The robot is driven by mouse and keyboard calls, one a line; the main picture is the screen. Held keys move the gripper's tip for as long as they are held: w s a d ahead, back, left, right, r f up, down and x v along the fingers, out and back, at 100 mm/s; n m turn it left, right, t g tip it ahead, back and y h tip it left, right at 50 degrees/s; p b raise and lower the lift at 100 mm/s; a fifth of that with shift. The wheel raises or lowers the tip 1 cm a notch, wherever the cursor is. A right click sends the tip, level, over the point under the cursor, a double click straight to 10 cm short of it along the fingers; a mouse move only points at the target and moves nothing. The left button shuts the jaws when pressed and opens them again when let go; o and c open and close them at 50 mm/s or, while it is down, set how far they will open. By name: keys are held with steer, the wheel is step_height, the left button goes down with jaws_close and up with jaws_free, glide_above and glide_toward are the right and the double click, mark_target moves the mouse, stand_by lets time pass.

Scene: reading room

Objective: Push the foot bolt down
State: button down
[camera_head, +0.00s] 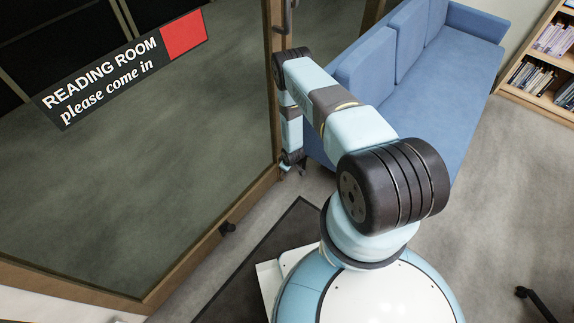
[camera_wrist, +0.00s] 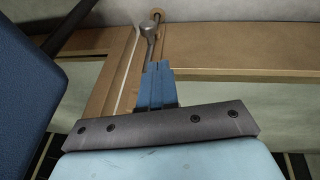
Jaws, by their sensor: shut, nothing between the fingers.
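What looks like the foot bolt (camera_wrist: 149,32), a grey metal piece with a rounded head and a short stem, shows at the wooden door frame in the wrist view. My gripper (camera_wrist: 158,68) is shut and empty, its blue fingertips just below that head in the picture. I cannot tell whether they touch it. In the head view my gripper (camera_head: 289,164) hangs low beside the door's edge, partly hidden by my arm. The bolt cannot be made out there. The glass door (camera_head: 150,165) has a wooden frame and a "READING ROOM" sign (camera_head: 125,70).
A blue sofa (camera_head: 440,85) stands close to the right of my gripper; its blue side (camera_wrist: 30,100) fills the wrist view's left. A dark mat (camera_head: 250,270) lies before the door. A bookcase (camera_head: 535,80) stands far right.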

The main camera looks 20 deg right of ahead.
steer(key=shift+v, duration=1.85)
